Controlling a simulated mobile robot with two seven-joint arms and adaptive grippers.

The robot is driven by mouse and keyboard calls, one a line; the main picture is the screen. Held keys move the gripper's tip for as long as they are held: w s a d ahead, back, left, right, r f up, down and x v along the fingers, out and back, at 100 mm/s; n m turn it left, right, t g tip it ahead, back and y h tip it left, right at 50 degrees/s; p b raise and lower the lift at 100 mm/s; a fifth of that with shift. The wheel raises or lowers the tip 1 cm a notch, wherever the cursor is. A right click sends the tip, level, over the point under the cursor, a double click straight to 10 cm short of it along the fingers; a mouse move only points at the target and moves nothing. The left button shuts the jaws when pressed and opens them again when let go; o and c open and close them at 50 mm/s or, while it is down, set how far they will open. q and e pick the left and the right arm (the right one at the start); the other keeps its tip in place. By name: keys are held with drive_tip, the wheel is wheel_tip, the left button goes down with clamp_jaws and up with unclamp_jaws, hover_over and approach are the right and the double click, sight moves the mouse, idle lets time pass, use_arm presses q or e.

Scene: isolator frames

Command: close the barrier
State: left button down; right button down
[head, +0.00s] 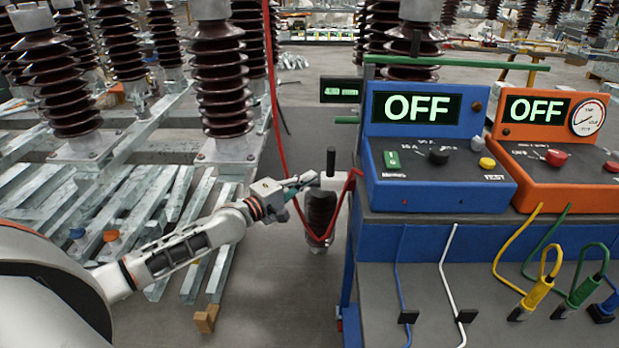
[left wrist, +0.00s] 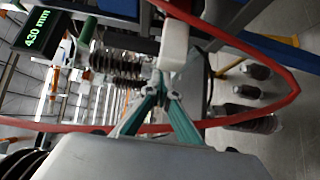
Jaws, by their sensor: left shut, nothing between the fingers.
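A long red band (head: 277,120), apparently the barrier, hangs down from the top of the head view, sags low behind my left gripper and rises to the left side of the blue console. It also crosses the left wrist view as a wide loop (left wrist: 245,47). A short pale bar with a black upright grip (head: 331,163) is near the band's right end; a pale block (left wrist: 174,45) shows in the left wrist view just beyond my fingertips. My left gripper (head: 308,180) is shut and empty, its green fingers meeting (left wrist: 161,82) close to this block. I cannot tell whether they touch. My right gripper is out of view.
A blue console (head: 438,192) and an orange console (head: 567,185), both reading OFF, stand on a bench at right. A small display (left wrist: 42,32) reads 430 mm. Tall brown insulators (head: 219,75) and metal beams (head: 165,195) fill the left. A dark insulator (head: 320,210) stands below the bar.

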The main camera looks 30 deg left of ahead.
use_arm(q)
drive_tip(key=shift+w+d, duration=0.15)
drive_tip(key=shift+d, duration=0.1)
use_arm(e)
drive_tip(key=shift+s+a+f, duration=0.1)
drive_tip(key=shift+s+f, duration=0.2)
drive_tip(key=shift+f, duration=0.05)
